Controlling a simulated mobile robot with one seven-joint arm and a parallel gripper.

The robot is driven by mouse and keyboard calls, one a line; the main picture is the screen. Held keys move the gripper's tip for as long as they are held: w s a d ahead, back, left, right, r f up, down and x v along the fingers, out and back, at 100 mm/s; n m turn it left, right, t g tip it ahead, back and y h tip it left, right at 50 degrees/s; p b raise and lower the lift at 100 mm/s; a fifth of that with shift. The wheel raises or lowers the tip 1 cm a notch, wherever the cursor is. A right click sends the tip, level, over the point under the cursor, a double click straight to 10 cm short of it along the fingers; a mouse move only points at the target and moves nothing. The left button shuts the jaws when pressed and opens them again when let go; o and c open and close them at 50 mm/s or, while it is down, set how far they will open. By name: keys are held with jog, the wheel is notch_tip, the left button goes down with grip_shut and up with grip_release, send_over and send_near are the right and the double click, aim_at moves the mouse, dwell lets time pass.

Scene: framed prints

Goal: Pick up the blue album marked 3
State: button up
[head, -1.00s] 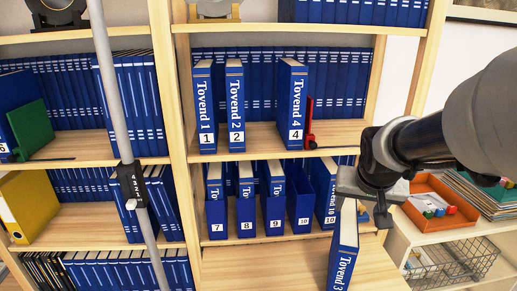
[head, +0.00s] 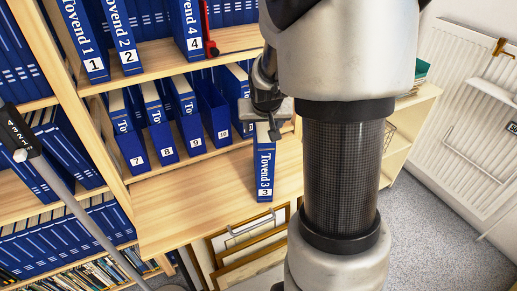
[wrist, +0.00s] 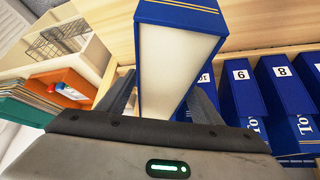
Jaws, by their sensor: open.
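The blue album marked 3 (head: 264,172) stands upright on the pale wooden ledge (head: 190,200), with its white label at the bottom of the spine. My gripper (head: 275,122) is at its top end, open. In the wrist view the album (wrist: 180,18) shows its pale page side and a blue cover edge. It lies between the two open fingers of my gripper (wrist: 163,90), one on each side. I cannot tell whether either finger touches it. My arm covers much of the right part of the head view.
Blue albums marked 7 (head: 130,147), 8 (head: 160,128) and 9 (head: 188,120) stand in the shelf behind. Albums 1 (head: 82,40), 2 (head: 120,38) and 4 (head: 188,28) stand above. A grey pole (head: 75,205) is at left. The ledge left of album 3 is clear.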

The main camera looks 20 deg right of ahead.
jog(key=shift+w+d+f, duration=0.1)
jog(key=shift+w+f, duration=0.1)
jog(key=shift+f, duration=0.1)
grip_shut()
jog(key=shift+r, duration=0.15)
